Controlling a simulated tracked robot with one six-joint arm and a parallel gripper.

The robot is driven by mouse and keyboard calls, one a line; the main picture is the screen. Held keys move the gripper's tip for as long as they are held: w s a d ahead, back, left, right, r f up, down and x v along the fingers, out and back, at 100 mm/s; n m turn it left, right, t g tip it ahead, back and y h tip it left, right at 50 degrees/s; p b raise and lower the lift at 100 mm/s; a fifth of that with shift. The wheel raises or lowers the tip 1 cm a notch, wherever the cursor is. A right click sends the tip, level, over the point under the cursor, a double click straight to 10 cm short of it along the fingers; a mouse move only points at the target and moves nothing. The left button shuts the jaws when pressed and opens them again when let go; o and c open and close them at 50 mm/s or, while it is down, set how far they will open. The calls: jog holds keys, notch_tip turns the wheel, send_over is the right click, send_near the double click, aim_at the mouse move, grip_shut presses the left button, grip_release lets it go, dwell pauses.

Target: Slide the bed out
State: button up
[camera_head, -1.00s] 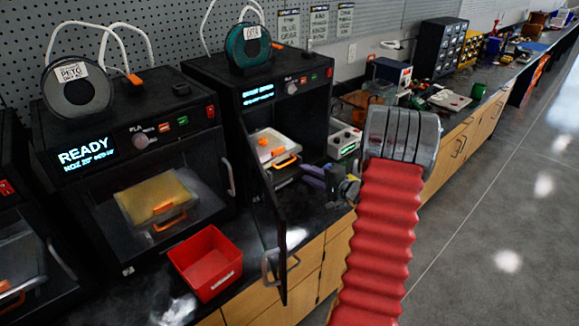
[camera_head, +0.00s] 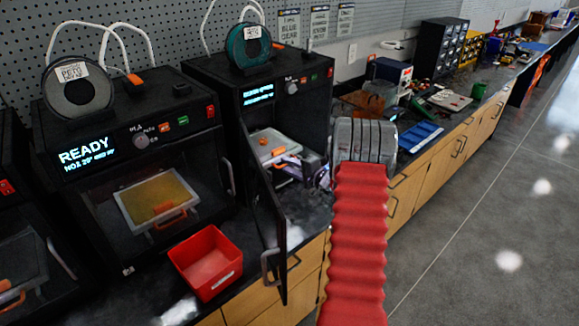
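The right printer (camera_head: 215,75) stands with its door (camera_head: 268,215) swung open toward me. Its bed (camera_head: 268,146) is a pale plate with an orange part on top and a handle at the front, inside the open chamber. My gripper (camera_head: 290,163) reaches in from the right at the bed's front edge, near the handle. The fingers are small and partly overlap the handle, so I cannot tell whether they are open or closed on it. My grey and red arm (camera_head: 358,230) covers the counter to the right of the printer.
A shut printer reading READY (camera_head: 130,160) stands to the left with a yellowish bed inside. A red bin (camera_head: 205,262) sits on the counter before the printers. A blue tray (camera_head: 419,136) and tools lie along the counter at right. The floor at right is clear.

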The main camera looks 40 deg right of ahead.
grip_shut()
jog(key=shift+s+d+f, duration=0.1)
jog(key=shift+f, duration=0.05)
dwell(1.2)
